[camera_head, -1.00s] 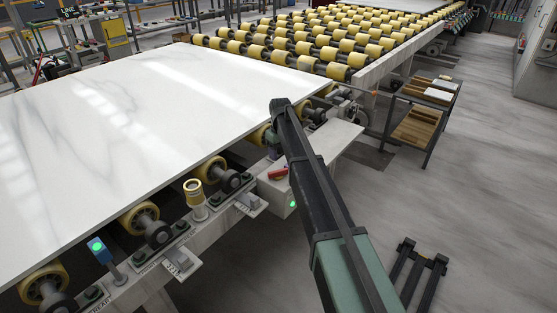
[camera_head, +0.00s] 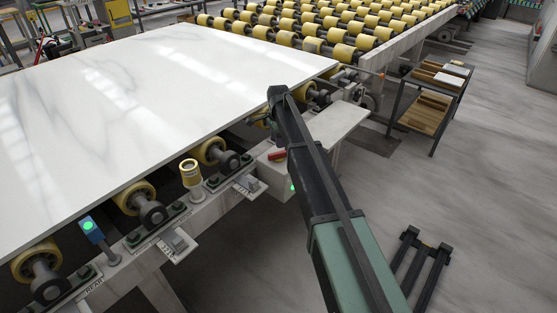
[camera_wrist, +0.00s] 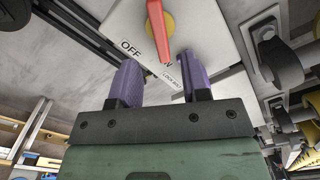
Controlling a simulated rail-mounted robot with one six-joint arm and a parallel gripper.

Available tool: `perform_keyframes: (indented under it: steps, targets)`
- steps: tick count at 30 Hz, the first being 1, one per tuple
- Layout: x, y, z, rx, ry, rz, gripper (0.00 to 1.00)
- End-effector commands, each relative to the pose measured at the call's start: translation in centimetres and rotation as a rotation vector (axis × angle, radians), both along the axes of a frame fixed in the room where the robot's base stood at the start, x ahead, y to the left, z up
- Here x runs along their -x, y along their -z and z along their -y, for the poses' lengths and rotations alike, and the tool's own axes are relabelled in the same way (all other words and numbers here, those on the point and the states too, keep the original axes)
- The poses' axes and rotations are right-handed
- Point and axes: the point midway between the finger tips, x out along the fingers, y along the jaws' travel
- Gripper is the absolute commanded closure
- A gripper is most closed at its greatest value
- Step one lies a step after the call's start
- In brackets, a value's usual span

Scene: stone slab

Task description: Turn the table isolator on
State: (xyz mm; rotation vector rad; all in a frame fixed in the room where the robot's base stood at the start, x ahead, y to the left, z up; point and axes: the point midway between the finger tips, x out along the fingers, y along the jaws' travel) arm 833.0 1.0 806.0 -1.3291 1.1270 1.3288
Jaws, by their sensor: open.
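The table isolator is a red handle (camera_wrist: 158,28) on a yellow disc (camera_wrist: 168,24), set on a pale box (camera_wrist: 122,22) at the top of the wrist view. An OFF label lies left of the handle's lower end; a second label to the right is partly hidden. The red handle also shows in the head view (camera_head: 277,155), below the slab's edge. My gripper (camera_wrist: 162,75) is open, its two purple fingers apart and pointing at the box. The handle's lower end shows between and just beyond the fingertips, with nothing held. In the head view my arm mostly hides the gripper.
A white slab (camera_head: 150,90) lies on yellow rollers (camera_head: 133,197) above the isolator. A green-lit blue post (camera_head: 92,230) and a yellow-topped post (camera_head: 190,172) stand along the frame at left.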

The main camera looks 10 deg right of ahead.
Motion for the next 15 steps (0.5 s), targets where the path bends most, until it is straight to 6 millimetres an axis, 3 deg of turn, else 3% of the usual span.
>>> perform_keyframes:
  steps: [1, 6, 9, 15]
  targets:
    - [0.0, 2.6, 0.0, 0.0, 0.0, 0.0, 0.57]
    - [0.0, 6.1, 0.0, 0.0, -0.001, 0.0, 0.57]
    - [0.0, 7.0, 0.0, 0.0, -0.001, 0.0, 0.57]
    - [0.0, 6.8, 0.0, 0.0, -0.001, 0.0, 0.57]
